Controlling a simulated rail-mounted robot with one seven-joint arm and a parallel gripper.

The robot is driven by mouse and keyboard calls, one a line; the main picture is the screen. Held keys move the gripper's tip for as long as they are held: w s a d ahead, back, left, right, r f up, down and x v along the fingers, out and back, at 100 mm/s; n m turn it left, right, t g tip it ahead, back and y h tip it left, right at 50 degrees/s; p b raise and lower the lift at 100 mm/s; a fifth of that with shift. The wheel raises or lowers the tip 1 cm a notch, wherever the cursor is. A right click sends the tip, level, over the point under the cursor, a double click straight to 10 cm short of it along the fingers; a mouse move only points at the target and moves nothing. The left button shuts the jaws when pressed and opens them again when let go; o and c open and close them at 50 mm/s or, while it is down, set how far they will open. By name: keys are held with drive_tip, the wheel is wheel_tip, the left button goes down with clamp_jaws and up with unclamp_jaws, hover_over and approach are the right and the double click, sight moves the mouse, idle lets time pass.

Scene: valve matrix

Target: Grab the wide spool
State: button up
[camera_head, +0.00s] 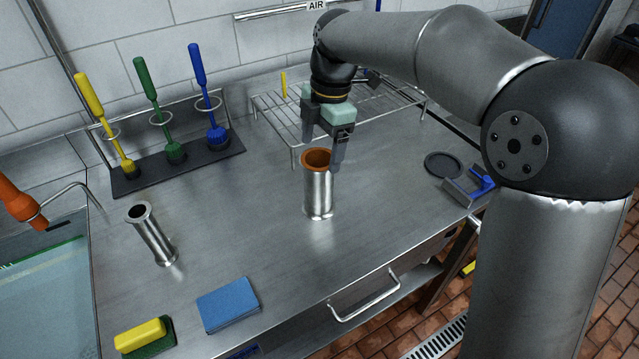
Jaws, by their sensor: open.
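A wide steel spool (318,194) stands upright on the steel counter, with flanged ends and an orange-brown inside at its top opening. A narrower steel spool (153,236) with a dark opening stands to its left. My gripper (322,157) is open and points down at the top of the wide spool. One finger shows at the right of the rim, and the other is up and to the left of it. I cannot tell whether either finger touches the rim. My arm comes in from the right.
A rack (180,163) with yellow, green and blue brushes stands at the back left. A wire rack (385,105) is behind my gripper. A blue sponge (228,303) and yellow block (140,335) lie at the front left. A black disc (443,165) lies right.

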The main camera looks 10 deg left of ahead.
sight(319, 185)
drive_tip(key=shift+s+a+f+p, duration=0.1)
drive_tip(key=shift+s+f+p, duration=0.05)
drive_tip(key=shift+f, duration=1)
drive_tip(key=shift+s+a+f+p, duration=0.1)
drive_tip(key=shift+s+f, duration=0.1)
drive_tip(key=shift+f, duration=0.9)
drive_tip(key=shift+s+a+f+p, duration=0.1)
drive_tip(key=shift+s+f+p, duration=0.05)
drive_tip(key=shift+f, duration=1)
drive_tip(key=c, duration=1.2)
drive_tip(key=shift+r, duration=0.1)
